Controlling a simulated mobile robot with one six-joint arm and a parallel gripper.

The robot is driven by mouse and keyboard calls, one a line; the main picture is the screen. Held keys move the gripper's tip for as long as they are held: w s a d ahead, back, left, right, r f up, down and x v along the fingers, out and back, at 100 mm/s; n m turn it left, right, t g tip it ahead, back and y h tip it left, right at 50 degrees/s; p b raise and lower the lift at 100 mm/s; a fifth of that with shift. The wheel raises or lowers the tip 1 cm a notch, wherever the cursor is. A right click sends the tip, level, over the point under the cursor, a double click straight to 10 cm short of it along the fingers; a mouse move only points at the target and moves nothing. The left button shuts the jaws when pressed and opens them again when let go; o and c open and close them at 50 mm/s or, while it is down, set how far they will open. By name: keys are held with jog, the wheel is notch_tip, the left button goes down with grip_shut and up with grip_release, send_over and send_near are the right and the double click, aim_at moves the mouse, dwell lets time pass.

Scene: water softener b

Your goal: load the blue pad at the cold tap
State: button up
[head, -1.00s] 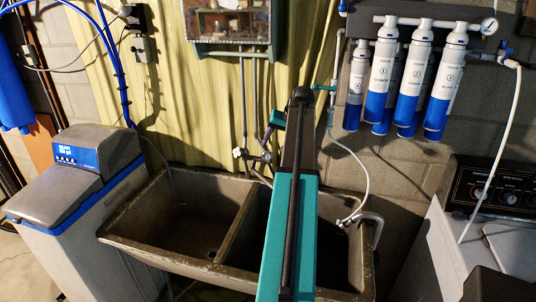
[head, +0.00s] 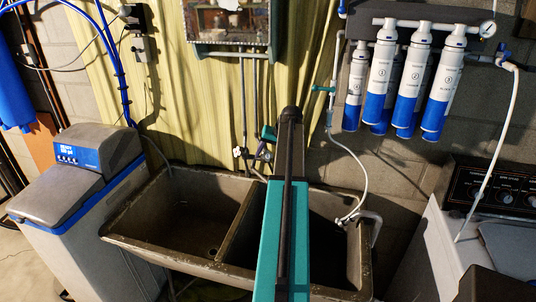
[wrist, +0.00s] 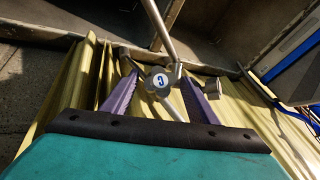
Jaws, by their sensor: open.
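The cold tap is a grey lobed knob with a round blue pad marked C (wrist: 161,82); it sits near the middle of the wrist view. My gripper (wrist: 159,76) is open, with one purple finger on each side of the knob. I cannot tell whether either finger touches it. In the head view the tap fittings (head: 240,153) stand on the wall above the sink's back edge, with my gripper (head: 263,145) close by and partly hidden behind my arm. The blue pad cannot be made out there.
A two-basin sink (head: 232,232) lies below the taps. A metal pipe (wrist: 158,27) rises beside the knob in the wrist view, and another grey fitting (wrist: 214,86) is right of the fingers. Filter canisters (head: 410,85) and a white hose (head: 362,165) are to the right.

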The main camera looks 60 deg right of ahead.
jog(key=c, duration=1.1)
jog(key=shift+o, duration=0.2)
jog(key=shift+w+a+n+g+h+b, duration=0.1)
jog(key=shift+n+g+h+b, duration=0.2)
jog(key=shift+n+g+b, duration=0.4)
jog(key=shift+n+h+b, duration=0.3)
jog(key=shift+n+h, duration=0.1)
jog(key=shift+r, duration=0.1)
jog(key=o, duration=1.1)
jog(key=shift+c, duration=0.2)
jog(key=b+v, duration=0.3)
jog(key=v, duration=1)
jog(key=shift+r, duration=0.45)
